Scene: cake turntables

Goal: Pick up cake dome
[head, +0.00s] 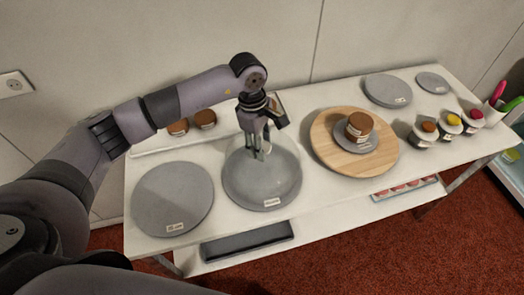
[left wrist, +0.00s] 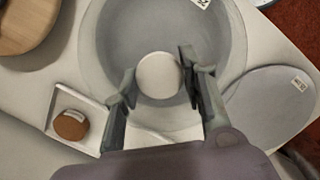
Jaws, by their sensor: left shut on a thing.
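The clear cake dome (head: 285,165) sits over a grey labelled turntable (head: 262,204) in the middle-left of the white table. My left gripper (head: 260,152) reaches down from above to the top of the dome. In the left wrist view, the fingers of my left gripper (left wrist: 155,82) are on either side of the dome's round pale knob (left wrist: 158,74), shut on it. The dome (left wrist: 108,50) looks upright and, as far as I can tell, rests on the turntable. My right gripper is not in view.
A bare grey turntable (head: 172,198) stands at the left. A wooden board (head: 325,145) with a small cake (head: 359,125) stands to the right. A white tray (head: 155,145) with small cakes lies behind. Several topped jars (head: 448,128) line the right end.

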